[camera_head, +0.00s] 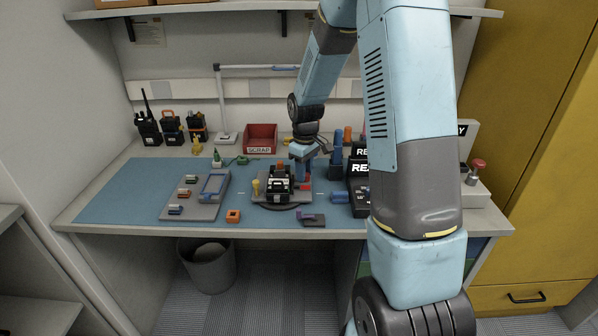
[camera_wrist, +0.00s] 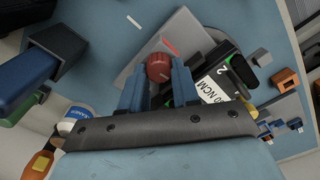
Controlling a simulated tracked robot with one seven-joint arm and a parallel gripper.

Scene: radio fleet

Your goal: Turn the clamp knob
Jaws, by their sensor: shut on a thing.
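The clamp knob (camera_wrist: 158,67) is red and round with a ridged side, in the upper middle of the wrist view. My gripper (camera_wrist: 159,82) has its two blue fingers on either side of the knob and is shut on it. In the head view my gripper (camera_head: 304,170) points down at the right side of the grey fixture (camera_head: 262,200), and its fingers largely hide the knob. A black radio (camera_head: 279,188) with a white label sits in the fixture just left of my gripper. The radio (camera_wrist: 215,88) also shows right of the fingers in the wrist view.
A grey tray (camera_head: 208,211) with small coloured parts lies left on the blue mat (camera_head: 115,197). An orange block (camera_head: 233,216) lies near the front. A red scrap bin (camera_head: 261,137) and several radios (camera_head: 171,127) stand behind.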

